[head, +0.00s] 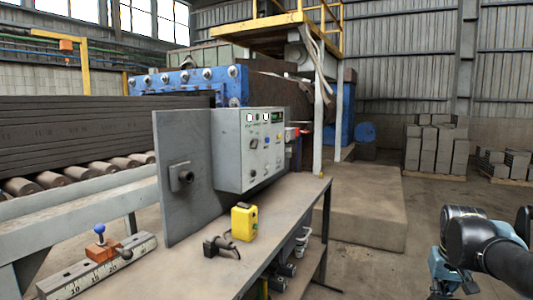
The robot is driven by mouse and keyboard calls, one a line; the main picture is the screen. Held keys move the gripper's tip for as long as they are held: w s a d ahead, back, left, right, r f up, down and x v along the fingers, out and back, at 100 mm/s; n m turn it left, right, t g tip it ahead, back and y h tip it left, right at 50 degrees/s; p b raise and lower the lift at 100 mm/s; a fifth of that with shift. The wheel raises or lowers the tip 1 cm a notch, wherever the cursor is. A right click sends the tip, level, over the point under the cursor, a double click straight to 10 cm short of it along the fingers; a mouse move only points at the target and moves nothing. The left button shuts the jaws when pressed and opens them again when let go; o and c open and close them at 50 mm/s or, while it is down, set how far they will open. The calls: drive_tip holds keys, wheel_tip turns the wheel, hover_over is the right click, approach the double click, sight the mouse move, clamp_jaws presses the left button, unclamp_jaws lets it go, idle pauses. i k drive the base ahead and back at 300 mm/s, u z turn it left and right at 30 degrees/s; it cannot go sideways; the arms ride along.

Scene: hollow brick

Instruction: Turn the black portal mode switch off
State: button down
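A grey control box (232,150) stands on the bench, with small meters, lamps and several knobs on its right-hand face. A small dark knob (252,173) is low on that face; the labels are too small to read, so I cannot tell which control is the black portal mode switch or how it is set. A dark round fitting (181,176) sticks out of the upright grey plate at the left of the box. Parts of my arm show at the lower right, well apart from the box. My gripper is not in view.
The bench top (290,205) carries a yellow device (244,222) and a black handheld tool (218,246) with a cable. A steel rail with a blue-knobbed lever (99,229) is at the lower left. A low block (365,205) stands behind the bench; floor to the right is open.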

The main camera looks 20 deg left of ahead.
sight(254, 142)
drive_tip(key=u, duration=0.95)
drive_tip(key=k, duration=0.5)
drive_tip(key=u, duration=0.4)
drive_tip(key=i, duration=0.4)
drive_tip(key=u, duration=0.5)
